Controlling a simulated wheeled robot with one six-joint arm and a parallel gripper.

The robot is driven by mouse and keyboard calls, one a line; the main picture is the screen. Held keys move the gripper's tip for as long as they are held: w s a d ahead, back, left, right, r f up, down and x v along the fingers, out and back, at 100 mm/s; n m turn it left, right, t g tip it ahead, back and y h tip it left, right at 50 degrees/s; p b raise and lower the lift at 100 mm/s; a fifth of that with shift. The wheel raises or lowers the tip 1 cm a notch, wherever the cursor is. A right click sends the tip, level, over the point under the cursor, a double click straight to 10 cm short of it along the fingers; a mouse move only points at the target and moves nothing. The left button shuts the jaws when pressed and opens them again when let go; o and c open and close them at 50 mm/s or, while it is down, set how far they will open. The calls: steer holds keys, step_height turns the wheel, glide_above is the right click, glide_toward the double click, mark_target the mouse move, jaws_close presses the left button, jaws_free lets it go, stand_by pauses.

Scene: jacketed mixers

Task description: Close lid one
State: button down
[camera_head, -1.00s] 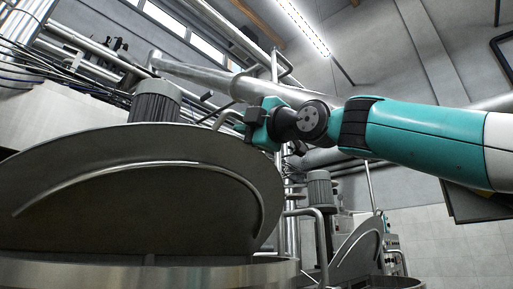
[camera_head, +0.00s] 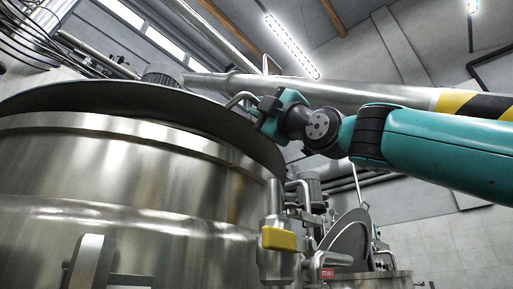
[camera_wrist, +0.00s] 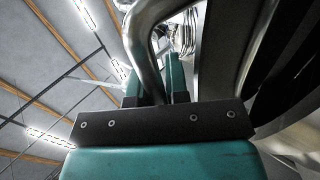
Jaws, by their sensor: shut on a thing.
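Lid one (camera_head: 125,97) is the wide steel lid of the large near vessel (camera_head: 130,175). It lies low over the vessel's rim, with only a narrow band of its dark underside showing. I cannot tell whether it touches the rim all round. My gripper (camera_head: 262,112) is at the lid's right edge, shut on the bent tube handle (camera_head: 240,97). In the wrist view the handle (camera_wrist: 146,55) passes between the teal fingers of my gripper (camera_wrist: 153,82), and the lid's edge (camera_wrist: 215,65) runs along the right.
A yellow-handled valve (camera_head: 280,239) sticks out on the vessel's right side, below my arm. A second mixer with a raised lid (camera_head: 348,242) stands farther right. A thick pipe (camera_head: 350,93) with yellow-black stripes crosses behind my arm. A motor (camera_head: 163,73) shows behind the lid.

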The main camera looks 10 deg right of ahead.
steer(key=shift+s+d+f+b, duration=0.1)
steer(key=shift+s+f+b, duration=0.05)
steer(key=shift+f+b, duration=0.5)
steer(key=shift+s+d+f+b, duration=0.1)
steer(key=shift+f+b, duration=0.4)
steer(key=shift+f, duration=0.2)
steer(key=c, duration=1.3)
jaws_free()
steer(key=shift+s, duration=0.1)
steer(key=shift+o, duration=0.9)
steer(key=b+v, duration=1.1)
steer(key=v, duration=0.6)
steer(key=shift+f+b, duration=0.2)
steer(key=shift+b, duration=0.15)
